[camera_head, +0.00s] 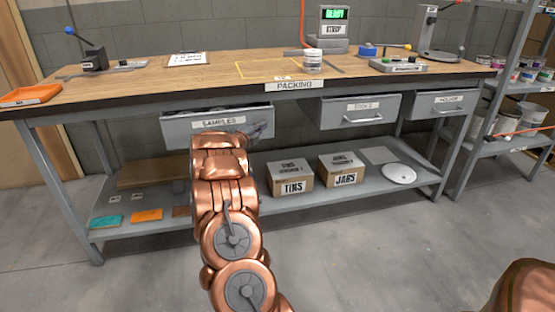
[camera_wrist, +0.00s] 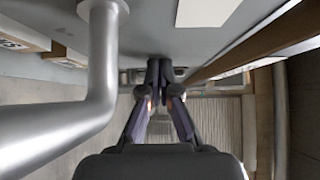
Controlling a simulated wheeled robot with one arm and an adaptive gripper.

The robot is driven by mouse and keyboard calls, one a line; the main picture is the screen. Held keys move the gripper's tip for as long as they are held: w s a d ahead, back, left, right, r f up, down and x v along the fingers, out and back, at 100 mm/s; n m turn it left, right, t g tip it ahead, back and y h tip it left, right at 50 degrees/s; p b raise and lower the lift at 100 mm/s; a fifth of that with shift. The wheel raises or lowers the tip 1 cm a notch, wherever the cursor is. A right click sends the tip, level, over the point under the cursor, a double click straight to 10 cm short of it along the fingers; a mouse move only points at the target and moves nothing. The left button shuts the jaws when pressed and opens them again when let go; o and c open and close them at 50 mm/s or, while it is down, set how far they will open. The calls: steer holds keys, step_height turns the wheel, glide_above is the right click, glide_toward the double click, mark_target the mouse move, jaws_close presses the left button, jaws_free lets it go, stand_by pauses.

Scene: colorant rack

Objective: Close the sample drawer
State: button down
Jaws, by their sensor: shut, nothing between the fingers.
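The sample drawer (camera_head: 180,129) is the grey drawer labelled SAMPLES, under the left part of the packing bench. Its front appears to stand out from the bench edge; how far is hard to tell. My copper arm covers its lower middle, and its handle is hidden in the head view. My gripper (camera_head: 262,130) is mostly hidden behind my arm, at the right part of the drawer front. In the wrist view my gripper (camera_wrist: 158,72) is shut and empty, its tips close to a grey surface. A thick grey bar, likely the drawer's handle (camera_wrist: 103,60), runs close on the left.
Two more grey drawers, TOOLS (camera_head: 362,108) and another (camera_head: 442,103), sit to the right. The lower shelf (camera_head: 250,208) holds the TINS box (camera_head: 290,180) and JARS box (camera_head: 341,171). A bench leg (camera_head: 60,190) stands left. The floor in front is clear.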

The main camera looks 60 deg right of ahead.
steer(key=shift+w+d+r+p, duration=0.35)
steer(key=shift+w+d+r, duration=0.2)
steer(key=shift+w+d, duration=0.15)
steer(key=shift+r, duration=0.15)
steer(key=s+a+f+b, duration=0.1)
steer(key=s+a, duration=0.1)
steer(key=a, duration=1.1)
steer(key=shift+s+a+f, duration=0.15)
steer(key=shift+s+f, duration=0.1)
steer(key=shift+s, duration=0.1)
